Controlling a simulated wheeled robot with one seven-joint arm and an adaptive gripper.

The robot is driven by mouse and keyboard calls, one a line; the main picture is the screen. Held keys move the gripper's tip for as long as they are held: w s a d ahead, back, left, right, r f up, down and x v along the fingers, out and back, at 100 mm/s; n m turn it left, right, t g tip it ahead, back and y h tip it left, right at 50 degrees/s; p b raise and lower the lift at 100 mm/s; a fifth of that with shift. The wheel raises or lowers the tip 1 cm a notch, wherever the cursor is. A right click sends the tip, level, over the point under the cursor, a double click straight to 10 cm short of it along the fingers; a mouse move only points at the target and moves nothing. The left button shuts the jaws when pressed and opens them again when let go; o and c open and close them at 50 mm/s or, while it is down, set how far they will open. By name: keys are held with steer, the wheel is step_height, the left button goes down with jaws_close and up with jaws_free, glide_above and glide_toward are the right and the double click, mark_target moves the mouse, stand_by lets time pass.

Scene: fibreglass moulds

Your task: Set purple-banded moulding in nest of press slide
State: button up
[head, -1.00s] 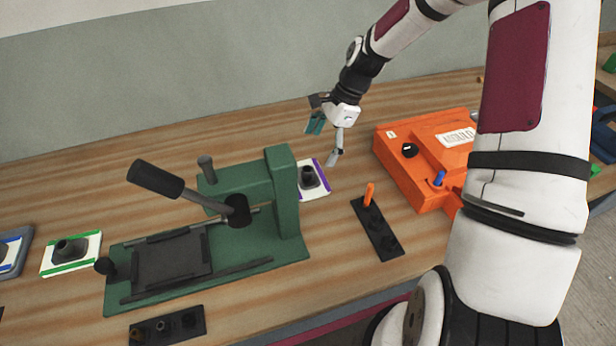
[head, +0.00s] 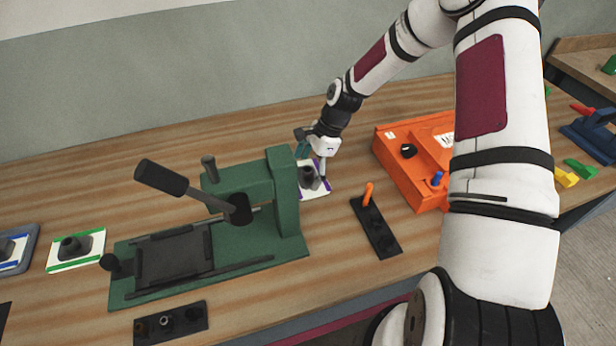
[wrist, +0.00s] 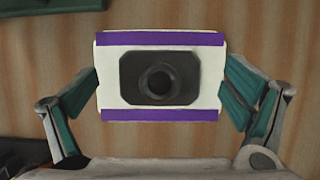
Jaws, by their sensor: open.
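The purple-banded moulding (head: 311,188) is a white plate with purple strips along two edges and a dark raised boss. It lies on the bench just right of the press (head: 285,200). In the wrist view the moulding (wrist: 160,79) sits between my fingers.
A green-banded moulding (head: 90,254) lies left of the press, beside a grey-blue tray (head: 22,262). An orange box (head: 405,172) and a dark peg strip (head: 377,232) stand to the right. Another dark strip (head: 185,317) lies in front of the press.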

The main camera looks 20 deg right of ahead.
steer(key=shift+c, duration=0.3)
steer(key=c, duration=1.8)
steer(key=shift+s+f, duration=0.1)
steer(key=shift+s, duration=0.05)
steer(key=shift+c, duration=0.3)
steer(key=shift+s+f, duration=0.1)
steer(key=shift+s, duration=0.05)
steer(key=shift+c, duration=0.3)
jaws_close()
step_height(320, 180, up, 10)
steer(key=shift+w+r+b, duration=0.2)
steer(key=shift+w+b, duration=0.1)
steer(key=shift+b, duration=0.15)
step_height(320, 180, down, 2)
steer(key=n+g+h, duration=0.1)
steer(key=n, duration=0.5)
steer(key=n+g+h, duration=0.2)
steer(key=n, duration=0.4)
steer(key=n+g+h, duration=0.1)
steer(key=n, duration=0.5)
steer(key=shift+s, duration=0.15)
